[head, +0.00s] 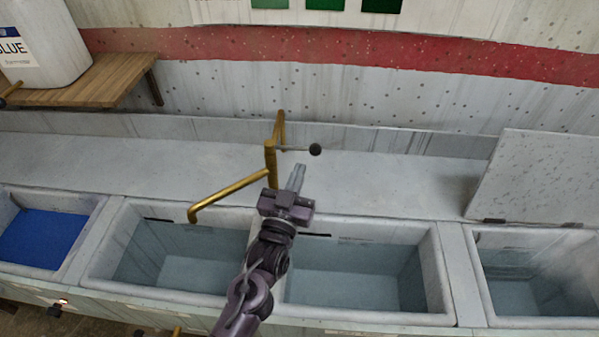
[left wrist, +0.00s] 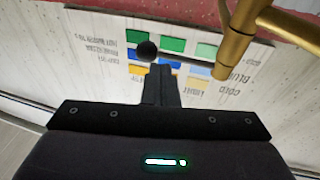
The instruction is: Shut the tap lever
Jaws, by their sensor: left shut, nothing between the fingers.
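The brass tap (head: 232,190) stands on the back ledge of the sink unit, its spout reaching down to the left over a basin. Its lever (head: 296,148) is a thin rod with a dark ball knob, pointing right from the tap's post. In the left wrist view the dark knob (left wrist: 147,49) shows just beyond the fingertips, and the brass tap (left wrist: 236,42) is at the upper right. My left gripper (head: 299,168) is shut and empty, just below the knob in the head view; a gap shows between them there. My right gripper is not in view.
Several basins (head: 440,280) line the front, one holding blue (head: 45,238). A raised lid (head: 540,180) stands at right. A wooden shelf (head: 100,80) with a white jug (head: 45,45) is at upper left. The back ledge (head: 400,180) right of the tap is clear.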

